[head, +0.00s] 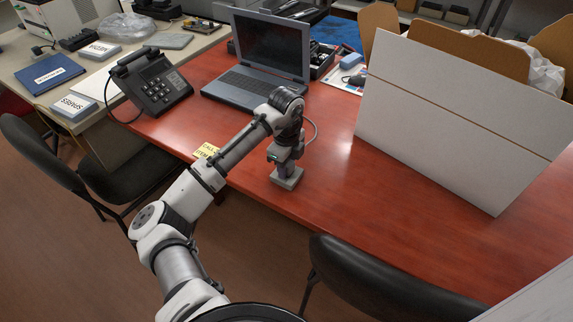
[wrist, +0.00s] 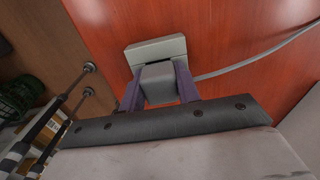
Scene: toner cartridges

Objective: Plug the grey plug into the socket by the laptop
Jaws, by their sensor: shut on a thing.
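The socket is a pale grey box (head: 288,179) on the red table, in front of the laptop (head: 262,60). It also shows in the wrist view (wrist: 155,51). My gripper (head: 284,166) points down just above the socket. In the wrist view its two purple fingers (wrist: 158,76) are shut on the sides of the grey plug (wrist: 157,84). The plug is lined up with the socket's face and looks close against it. I cannot tell how deep it sits. In the head view my gripper hides the plug.
A grey cable (wrist: 240,66) runs right from beside the plug. A large white box (head: 450,120) stands to the right, a black phone (head: 155,85) to the left. A yellow note (head: 206,151) lies near the front edge. Bare tabletop lies right of the socket.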

